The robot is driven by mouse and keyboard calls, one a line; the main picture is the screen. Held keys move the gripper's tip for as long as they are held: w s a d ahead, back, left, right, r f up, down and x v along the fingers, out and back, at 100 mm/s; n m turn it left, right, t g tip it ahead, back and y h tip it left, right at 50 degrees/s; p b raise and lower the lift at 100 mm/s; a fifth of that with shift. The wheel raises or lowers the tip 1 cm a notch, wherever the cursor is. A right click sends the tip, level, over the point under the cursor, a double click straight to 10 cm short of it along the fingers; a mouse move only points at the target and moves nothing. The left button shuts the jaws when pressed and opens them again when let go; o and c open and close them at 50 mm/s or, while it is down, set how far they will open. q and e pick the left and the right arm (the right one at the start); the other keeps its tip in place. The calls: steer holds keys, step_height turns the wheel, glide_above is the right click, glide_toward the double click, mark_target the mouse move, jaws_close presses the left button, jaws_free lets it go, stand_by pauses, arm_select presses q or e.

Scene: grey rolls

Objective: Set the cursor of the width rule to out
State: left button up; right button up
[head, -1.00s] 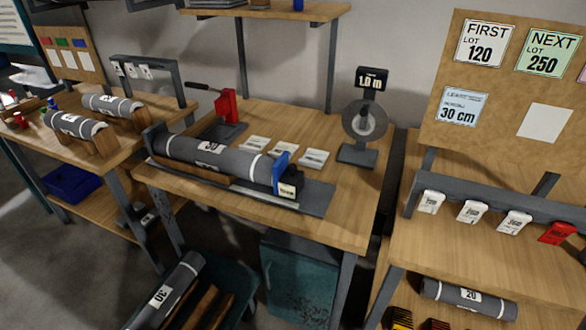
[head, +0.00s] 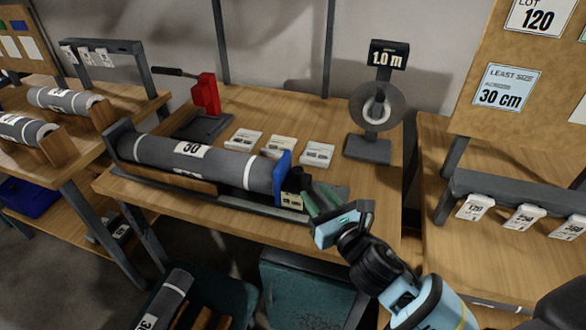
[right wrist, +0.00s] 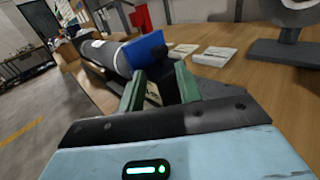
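The width rule's grey base (head: 150,182) lies along the front of the middle bench, with a grey roll (head: 225,164) marked 30 on it. A blue plate (head: 282,172) stands at the roll's right end. Beside it is a small dark block (head: 292,200) with a pale label, seemingly the cursor; its wording is too small to read. My right gripper (head: 308,200) is at this block from the right. In the right wrist view its green fingers (right wrist: 158,92) stand apart with the block between or just beyond them; contact is unclear. My left gripper is out of view.
A stand (head: 368,148) with a 1.0 m display is at the back right. A tag rail (head: 500,192) is on the right bench; more rolls (head: 65,99) lie left.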

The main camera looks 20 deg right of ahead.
mark_target(301, 174)
steer(key=shift+s+r, duration=0.1)
steer(key=shift+r, duration=0.05)
steer(key=shift+w+a+r, duration=0.1)
steer(key=shift+w, duration=0.35)
steer(key=w, duration=0.2)
steer(key=w+a, duration=0.1)
steer(key=w, duration=0.1)
steer(key=shift+w, duration=0.4)
steer(key=shift+w+a, duration=0.1)
steer(key=shift+w, duration=0.7)
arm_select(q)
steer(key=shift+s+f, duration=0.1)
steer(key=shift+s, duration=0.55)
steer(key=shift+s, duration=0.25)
arm_select(e)
jaws_close()
